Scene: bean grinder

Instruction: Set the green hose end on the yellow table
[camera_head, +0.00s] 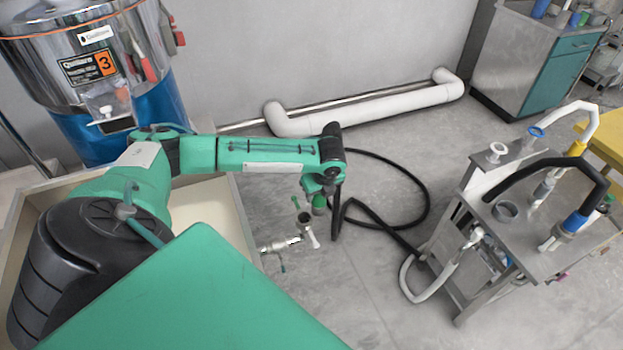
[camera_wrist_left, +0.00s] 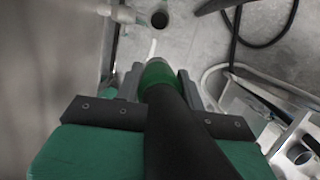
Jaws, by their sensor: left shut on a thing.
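My left gripper (camera_head: 320,190) hangs over the floor left of the steel cart, fingers pointing down. It is shut on the green hose end (camera_head: 319,204). In the left wrist view, the green hose end (camera_wrist_left: 157,74) sits between the two fingers (camera_wrist_left: 160,86), with the black hose (camera_wrist_left: 180,140) running back toward the camera. In the head view, the black hose (camera_head: 428,205) hangs from the gripper and loops over the floor. The yellow table (camera_head: 607,142) shows only partly at the right edge, behind the cart. My right gripper is not in view.
The steel cart (camera_head: 575,258), with hoses and fittings on top, stands between my gripper and the yellow table. A metal pipe outlet with valve (camera_head: 282,244) is just below the gripper. A white pipe (camera_head: 370,110) runs along the wall. A large steel machine (camera_head: 60,35) stands at upper left.

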